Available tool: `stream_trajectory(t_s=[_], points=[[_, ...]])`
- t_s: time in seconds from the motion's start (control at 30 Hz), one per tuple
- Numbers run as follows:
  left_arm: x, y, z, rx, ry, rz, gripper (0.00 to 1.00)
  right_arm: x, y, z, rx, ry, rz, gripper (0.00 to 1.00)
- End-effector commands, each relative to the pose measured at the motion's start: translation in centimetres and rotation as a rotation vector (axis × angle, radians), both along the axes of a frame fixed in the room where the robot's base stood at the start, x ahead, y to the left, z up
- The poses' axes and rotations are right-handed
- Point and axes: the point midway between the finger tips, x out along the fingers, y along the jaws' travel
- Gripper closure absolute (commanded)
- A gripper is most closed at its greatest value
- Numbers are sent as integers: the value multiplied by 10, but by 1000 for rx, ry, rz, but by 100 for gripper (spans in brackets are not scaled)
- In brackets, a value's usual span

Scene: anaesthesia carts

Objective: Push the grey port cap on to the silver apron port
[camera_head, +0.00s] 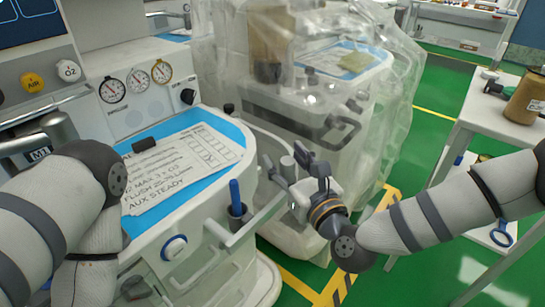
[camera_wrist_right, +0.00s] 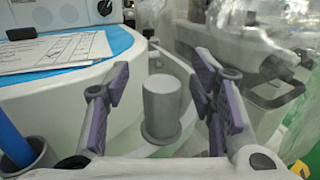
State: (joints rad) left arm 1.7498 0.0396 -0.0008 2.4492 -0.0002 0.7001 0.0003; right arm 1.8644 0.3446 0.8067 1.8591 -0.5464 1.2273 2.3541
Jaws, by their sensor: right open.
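A smooth grey cylinder (camera_wrist_right: 162,100) stands upright on a wider round collar (camera_wrist_right: 160,134) at the edge of the white cart apron. It also shows in the head view as a small grey cylinder (camera_head: 287,164). I cannot tell the grey port cap from the silver apron port here, nor how firmly any cap sits. My right gripper (camera_head: 286,158) is open around the cylinder; in the wrist view its purple-padded fingers (camera_wrist_right: 162,88) stand on either side with visible gaps. My left arm comes in from the left, but its gripper is not visible.
The blue worktop (camera_head: 222,120) holds a written sheet (camera_head: 178,165). A blue pen stands in a dark holder (camera_head: 238,213) beside the white rail (camera_head: 250,225). A plastic-draped cart (camera_head: 330,110) stands close behind my right gripper. A white table (camera_head: 485,110) is at the right.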

Motion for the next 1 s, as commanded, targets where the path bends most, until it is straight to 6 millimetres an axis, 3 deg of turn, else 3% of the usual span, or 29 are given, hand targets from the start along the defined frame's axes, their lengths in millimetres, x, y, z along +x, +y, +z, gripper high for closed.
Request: stream_trajectory(t_s=[0.2, 0.43, 0.77, 1.0], points=[[0, 0, 0, -1, 1, 0, 100, 0, -1, -1, 0, 2, -1, 50], [-1, 0, 0, -1, 2, -1, 100, 0, -1, -1, 0, 2, 0, 98], [1, 0, 1, -1, -2, 0, 100, 0, 0, 1, 0, 1, 0, 98], [18, 0, 17, 0, -63, 1, 100, -2, 7, 42, 1, -11, 2, 98]])
